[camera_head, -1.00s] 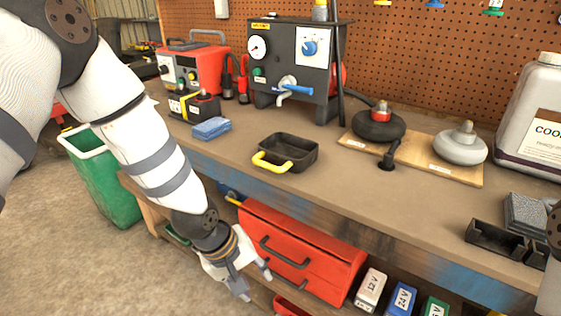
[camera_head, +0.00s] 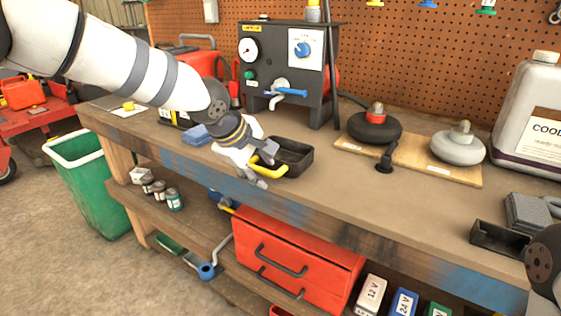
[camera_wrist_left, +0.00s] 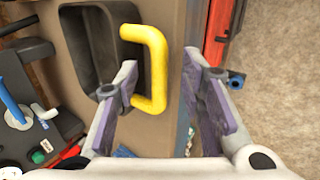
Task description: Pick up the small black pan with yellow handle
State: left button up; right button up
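The small black pan (camera_head: 293,155) sits on the workbench, with its yellow handle (camera_head: 268,170) toward the front edge. My left gripper (camera_head: 265,166) is at the handle, just left of the pan, and hides part of it. In the left wrist view the black pan (camera_wrist_left: 88,45) is at the upper left. Its yellow handle (camera_wrist_left: 157,65) lies between the two spread fingers of my left gripper (camera_wrist_left: 160,82). The left finger overlaps the near end of the handle; contact is unclear. My right gripper is out of view.
A blue cloth (camera_head: 198,135) lies left of the gripper. A black test unit (camera_head: 288,70) stands behind the pan. A wooden board (camera_head: 408,160) with two round weights is to the right. A red toolbox (camera_head: 297,258) sits below the bench.

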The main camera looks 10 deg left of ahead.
pick_arm(q)
jog(key=shift+w+d+f, duration=0.1)
jog(key=shift+w+f, duration=0.05)
jog(key=shift+f, duration=0.1)
jog(key=shift+r, duration=0.15)
jog(key=shift+c, duration=0.2)
grip_shut()
